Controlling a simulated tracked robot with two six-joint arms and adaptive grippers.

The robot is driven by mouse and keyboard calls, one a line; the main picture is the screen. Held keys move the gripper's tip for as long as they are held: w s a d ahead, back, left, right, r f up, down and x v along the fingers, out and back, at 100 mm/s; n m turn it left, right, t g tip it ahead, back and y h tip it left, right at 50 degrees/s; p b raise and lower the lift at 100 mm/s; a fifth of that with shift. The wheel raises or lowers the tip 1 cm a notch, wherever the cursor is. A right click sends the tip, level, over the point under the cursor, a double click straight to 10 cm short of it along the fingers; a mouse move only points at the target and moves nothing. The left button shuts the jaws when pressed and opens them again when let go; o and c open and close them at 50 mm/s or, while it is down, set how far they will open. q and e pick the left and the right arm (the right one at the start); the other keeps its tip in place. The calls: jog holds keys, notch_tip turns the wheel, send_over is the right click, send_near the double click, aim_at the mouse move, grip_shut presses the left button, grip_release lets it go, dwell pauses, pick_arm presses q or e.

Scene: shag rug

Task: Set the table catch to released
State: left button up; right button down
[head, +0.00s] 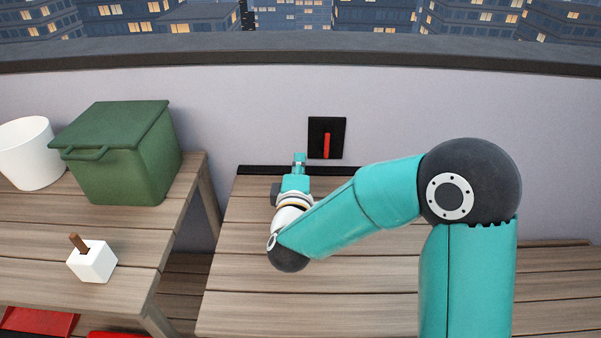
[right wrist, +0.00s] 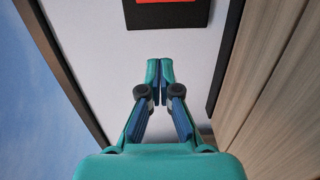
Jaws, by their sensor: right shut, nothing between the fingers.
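A black square plate (head: 315,128) with a red lever (head: 326,146) is fixed to the wall just above the back of the right-hand table. It looks like the catch. The lever stands about upright, over the plate's lower middle. In the right wrist view the plate (right wrist: 195,17) and part of the red lever (right wrist: 168,1) show at the top edge. My right gripper (head: 299,157) is shut and empty, just left of the plate and apart from the lever. Its closed fingertips (right wrist: 159,68) point toward the wall. My left gripper is out of view.
The right-hand slatted table (head: 240,235) is bare under my right arm. On the left table (head: 30,220) stand a green lidded bin (head: 125,155), a white pot (head: 30,153) and a white block (head: 92,262) with a brown stick. A gap separates the tables.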

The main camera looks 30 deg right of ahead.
aim_at(327, 143)
jog(key=x, duration=0.4)
jog(key=shift+s+f, duration=0.1)
jog(key=d, duration=0.3)
jog(key=shift+s+d+b, duration=0.1)
jog(key=shift+s+b, duration=0.2)
jog(key=shift+b, duration=0.05)
jog(key=shift+s+d, duration=0.15)
jog(key=shift+d, duration=0.3)
